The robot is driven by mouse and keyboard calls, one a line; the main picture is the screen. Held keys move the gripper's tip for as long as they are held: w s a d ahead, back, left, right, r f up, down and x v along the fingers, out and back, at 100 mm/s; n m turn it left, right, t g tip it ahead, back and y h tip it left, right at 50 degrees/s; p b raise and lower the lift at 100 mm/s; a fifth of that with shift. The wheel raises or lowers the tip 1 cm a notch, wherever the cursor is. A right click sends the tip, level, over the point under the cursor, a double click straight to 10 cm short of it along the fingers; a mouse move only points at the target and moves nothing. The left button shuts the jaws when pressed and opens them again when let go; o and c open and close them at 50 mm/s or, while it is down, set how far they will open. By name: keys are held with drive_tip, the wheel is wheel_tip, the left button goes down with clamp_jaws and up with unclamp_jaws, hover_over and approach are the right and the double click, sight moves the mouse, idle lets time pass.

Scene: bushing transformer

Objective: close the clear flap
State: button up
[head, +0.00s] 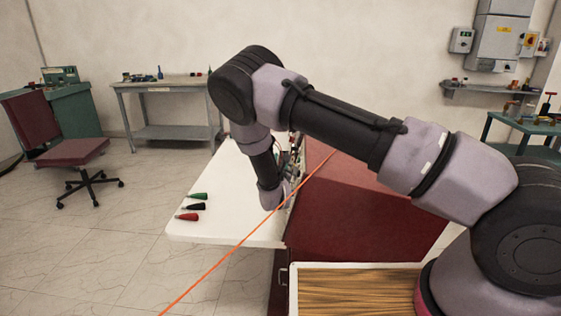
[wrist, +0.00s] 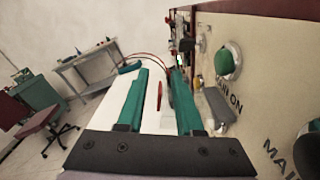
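My gripper (wrist: 157,80) shows in the wrist view with its two teal fingers spread apart and nothing held between them. It is beside the pale front panel (wrist: 270,80) of the red box (head: 355,215). The panel carries a green round button (wrist: 228,61) in a pale ring, with a grey part (wrist: 219,105) below it near the right finger. I cannot make out the clear flap for certain in either view. In the head view my arm's end reaches down beside the red box, and the fingers cannot be made out.
A white tabletop (head: 225,180) holds a green, a black and a red pointed piece (head: 187,217). Red wires (wrist: 150,58) and more panel parts lie beyond the fingers. A grey bench (head: 165,88) and a red chair (head: 62,150) stand further back. An orange line crosses the head view.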

clamp_jaws()
idle(1.5)
